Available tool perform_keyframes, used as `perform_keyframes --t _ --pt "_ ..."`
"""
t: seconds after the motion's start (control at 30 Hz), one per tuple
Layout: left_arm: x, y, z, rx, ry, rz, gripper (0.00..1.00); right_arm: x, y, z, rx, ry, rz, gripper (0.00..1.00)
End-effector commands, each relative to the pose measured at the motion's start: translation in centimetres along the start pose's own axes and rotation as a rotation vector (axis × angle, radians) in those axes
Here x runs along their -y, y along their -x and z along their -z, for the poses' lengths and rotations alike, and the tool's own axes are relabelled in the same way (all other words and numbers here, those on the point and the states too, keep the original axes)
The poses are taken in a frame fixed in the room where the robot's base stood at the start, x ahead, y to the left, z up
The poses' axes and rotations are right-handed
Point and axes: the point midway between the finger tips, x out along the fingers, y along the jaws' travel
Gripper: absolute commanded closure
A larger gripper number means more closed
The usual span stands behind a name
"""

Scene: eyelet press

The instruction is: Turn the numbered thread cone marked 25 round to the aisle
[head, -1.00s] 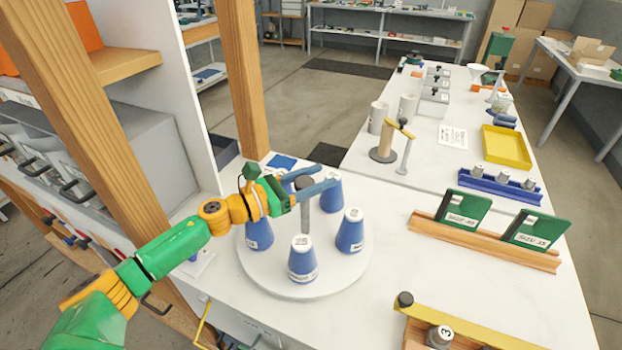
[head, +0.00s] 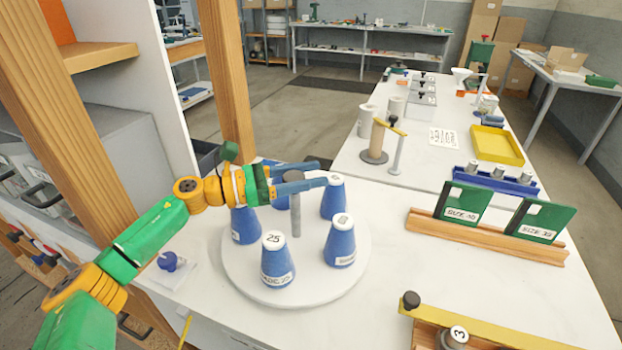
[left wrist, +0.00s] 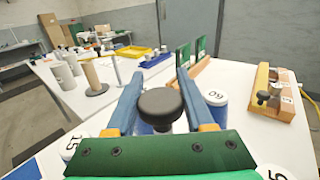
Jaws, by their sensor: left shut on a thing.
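The blue thread cone marked 25 (head: 278,262) stands upright at the front of a round white turntable (head: 325,285), its top number and a side label facing my view. Other blue cones stand around it, at the right (head: 340,243), far right (head: 333,200) and left (head: 244,226); another is partly hidden behind the post. A grey centre post (head: 295,210) rises from the turntable. My left gripper (head: 300,180) is over the turntable, shut on the post's top. In the left wrist view the dark knob (left wrist: 160,105) lies between its fingers. My right gripper is not in view.
A wooden rack with green plates (head: 485,240) stands to the right. A yellow bar fixture (head: 470,325) is at the front right. A spool stand (head: 376,142) and yellow tray (head: 497,145) are farther back. A wooden upright (head: 225,80) stands close behind my left arm.

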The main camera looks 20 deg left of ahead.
Motion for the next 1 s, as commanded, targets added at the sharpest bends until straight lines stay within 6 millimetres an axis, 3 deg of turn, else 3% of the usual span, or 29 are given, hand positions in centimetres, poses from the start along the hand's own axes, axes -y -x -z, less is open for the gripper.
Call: perform_keyframes --t 0.43,0.47,0.53,0.83,1.0 --pt "0.0 0.0 0.1 -0.001 0.001 0.004 1.00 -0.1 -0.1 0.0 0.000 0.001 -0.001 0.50" --pt "0.0 0.0 0.1 -0.001 0.001 0.004 0.39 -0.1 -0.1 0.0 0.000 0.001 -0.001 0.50" --pt "0.0 0.0 0.1 -0.001 0.001 0.004 0.20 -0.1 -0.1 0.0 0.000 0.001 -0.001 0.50" --pt "0.0 0.1 0.1 -0.001 0.001 0.002 0.17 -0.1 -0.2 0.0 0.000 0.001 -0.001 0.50" --pt "-0.1 3.1 1.0 -0.006 0.000 -0.001 0.17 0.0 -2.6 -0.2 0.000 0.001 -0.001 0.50"
